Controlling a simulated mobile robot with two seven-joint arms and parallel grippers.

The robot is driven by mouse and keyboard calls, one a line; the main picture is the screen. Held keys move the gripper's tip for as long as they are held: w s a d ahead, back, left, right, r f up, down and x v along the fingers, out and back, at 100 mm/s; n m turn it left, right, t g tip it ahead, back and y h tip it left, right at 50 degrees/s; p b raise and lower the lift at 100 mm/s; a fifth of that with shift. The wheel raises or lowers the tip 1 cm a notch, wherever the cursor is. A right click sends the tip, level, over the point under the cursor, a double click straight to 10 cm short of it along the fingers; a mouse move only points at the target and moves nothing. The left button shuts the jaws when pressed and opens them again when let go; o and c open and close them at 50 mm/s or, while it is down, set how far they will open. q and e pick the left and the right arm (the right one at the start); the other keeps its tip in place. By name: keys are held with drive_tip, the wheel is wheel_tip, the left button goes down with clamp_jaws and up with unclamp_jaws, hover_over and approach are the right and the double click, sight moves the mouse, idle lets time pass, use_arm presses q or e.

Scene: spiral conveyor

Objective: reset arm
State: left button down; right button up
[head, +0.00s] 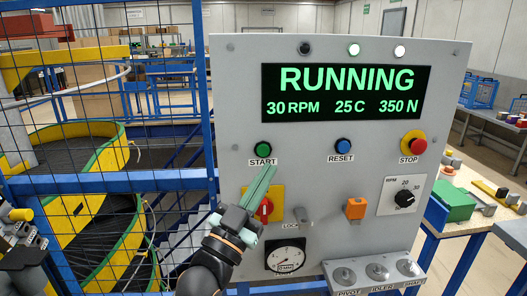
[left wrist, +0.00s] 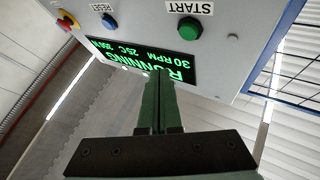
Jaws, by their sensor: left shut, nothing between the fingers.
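My left gripper (head: 266,172) is shut and empty, with its green fingers pointing up in front of the grey control panel (head: 225,100). In the head view its tips appear just below the green START button (head: 263,149). In the left wrist view the shut fingers (left wrist: 158,85) overlap the lower part of the display, and the START button (left wrist: 188,28) shows apart from them. The gripper partly covers the yellow plate with the red rotary switch (head: 265,209). The display (head: 345,92) reads RUNNING, 30 RPM, 25 C, 350 N. My right gripper is not in view.
The panel also carries a blue RESET button (head: 344,146), a red STOP button (head: 419,146), an RPM knob (head: 404,198) and an orange switch (head: 356,208). A labelled tray (head: 340,268) juts out below. The yellow-green spiral conveyor (head: 110,190) stands behind mesh at left.

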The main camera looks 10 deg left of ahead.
use_arm(q)
drive_tip(key=s+a+f+n+g+y, duration=0.1)
drive_tip(key=s+f+g+y, duration=0.2)
drive_tip(key=f, duration=1.2)
drive_tip(key=s+a+f+n+g, duration=0.1)
drive_tip(key=s+f+n+g, duration=0.2)
drive_tip(key=f, duration=1.1)
drive_tip(key=s+a+f+g+y, duration=0.1)
drive_tip(key=s+f+g, duration=0.6)
drive_tip(key=s+f, duration=1.1)
drive_tip(key=shift+a+f+y, duration=0.4)
drive_tip(key=shift+a+f, duration=0.1)
drive_tip(key=shift+a, duration=0.3)
